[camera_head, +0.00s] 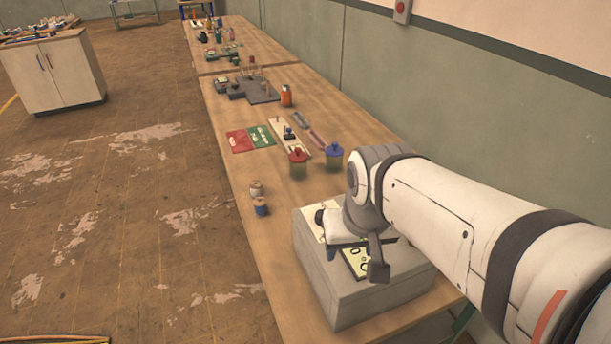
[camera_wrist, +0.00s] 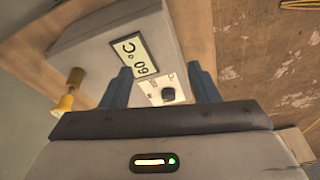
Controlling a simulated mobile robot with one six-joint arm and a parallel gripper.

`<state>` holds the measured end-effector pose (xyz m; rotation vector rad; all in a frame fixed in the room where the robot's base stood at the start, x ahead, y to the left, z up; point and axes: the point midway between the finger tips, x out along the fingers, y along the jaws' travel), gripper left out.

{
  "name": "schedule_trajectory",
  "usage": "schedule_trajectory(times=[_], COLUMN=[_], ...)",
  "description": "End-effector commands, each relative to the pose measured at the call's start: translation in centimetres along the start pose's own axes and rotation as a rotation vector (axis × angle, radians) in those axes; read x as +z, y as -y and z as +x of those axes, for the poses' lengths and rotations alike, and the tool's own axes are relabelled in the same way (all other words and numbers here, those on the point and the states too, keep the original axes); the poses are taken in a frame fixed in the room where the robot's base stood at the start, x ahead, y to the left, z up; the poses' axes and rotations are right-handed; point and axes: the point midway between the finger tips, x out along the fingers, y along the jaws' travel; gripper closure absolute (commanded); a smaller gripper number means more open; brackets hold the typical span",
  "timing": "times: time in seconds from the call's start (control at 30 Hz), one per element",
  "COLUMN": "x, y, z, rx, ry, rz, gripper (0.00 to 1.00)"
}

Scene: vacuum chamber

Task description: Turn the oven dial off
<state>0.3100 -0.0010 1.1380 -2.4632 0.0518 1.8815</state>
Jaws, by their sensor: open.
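The oven is a grey box (camera_head: 350,300) at the near end of the bench; its grey body (camera_wrist: 95,55) also shows in the wrist view. Its display (camera_wrist: 139,57) reads 60 °C, and part of the display (camera_head: 354,264) shows in the head view. The dial (camera_wrist: 168,94) is a black round knob on a white plate; in the head view a dark knob (camera_head: 319,217) shows at the oven's far left corner. My gripper (camera_wrist: 162,80) is open and empty over the oven. In the wrist view the dial lies between the two fingers, nearer the right one. Contact cannot be told.
A red-lidded jar (camera_head: 298,164) and a blue-lidded jar (camera_head: 333,156) stand beyond the oven. Two small spools or bottles (camera_head: 259,198) stand by the bench's left edge. The wall closes the right side; the floor left is open.

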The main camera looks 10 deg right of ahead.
Motion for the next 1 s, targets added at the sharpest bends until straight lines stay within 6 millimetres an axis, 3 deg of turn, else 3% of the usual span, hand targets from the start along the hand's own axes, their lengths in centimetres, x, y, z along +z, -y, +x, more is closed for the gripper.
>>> schedule_trajectory(times=[0.27, 0.6, 0.8, 1.0], x=[-7.7, -16.4, -18.7, -18.9], y=[0.1, 0.6, 0.7, 0.7], z=[1.1, 6.0, 8.3, 9.8], rx=[0.018, 0.081, 0.11, 0.119], ry=[0.1, 0.21, 0.239, 0.248], rz=[0.278, 0.643, 0.76, 0.791], gripper=[0.44, 0.44, 0.44, 0.44])
